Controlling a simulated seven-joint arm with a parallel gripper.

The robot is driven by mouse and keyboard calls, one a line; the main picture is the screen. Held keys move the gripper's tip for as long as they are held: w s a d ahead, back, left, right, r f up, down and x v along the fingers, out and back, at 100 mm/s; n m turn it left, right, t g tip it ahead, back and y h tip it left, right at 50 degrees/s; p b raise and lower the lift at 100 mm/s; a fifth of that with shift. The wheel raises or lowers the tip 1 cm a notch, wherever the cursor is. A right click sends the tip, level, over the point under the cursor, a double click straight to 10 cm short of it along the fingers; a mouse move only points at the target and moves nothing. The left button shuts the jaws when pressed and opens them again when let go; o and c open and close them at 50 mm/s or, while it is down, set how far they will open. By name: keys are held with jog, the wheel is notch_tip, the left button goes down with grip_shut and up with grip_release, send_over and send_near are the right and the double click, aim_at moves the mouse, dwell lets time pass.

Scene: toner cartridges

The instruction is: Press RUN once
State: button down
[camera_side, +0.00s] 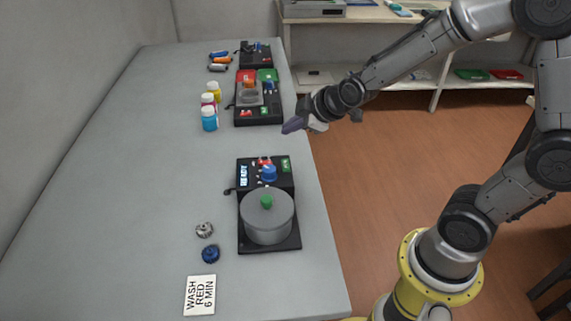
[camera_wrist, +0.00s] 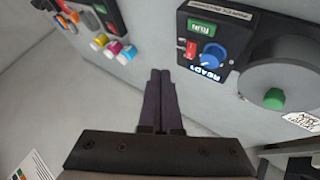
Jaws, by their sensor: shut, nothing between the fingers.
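A grey lidded pot (camera_side: 267,222) with a green knob stands on the machine's front part. My gripper (camera_side: 292,126) is shut and empty, raised near the table's right edge, beyond the machine in the side view. Its fingertips (camera_wrist: 161,75) touch nothing.
Three bottles (camera_side: 209,118) and two more black machines (camera_side: 258,104) stand farther back. A grey cap (camera_side: 204,230), a blue cap (camera_side: 210,254) and a card reading WASH RED 6 MIN (camera_side: 200,295) lie in front. The table's left side is clear.

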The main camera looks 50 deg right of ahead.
aim_at(290, 168)
jog(key=shift+f, duration=4.05)
jog(key=shift+f, duration=0.15)
jog(key=shift+f, duration=0.25)
jog(key=shift+f, duration=0.45)
jog(key=shift+r, duration=0.85)
jog(key=shift+r, duration=0.15)
jog(key=shift+r, duration=2.4)
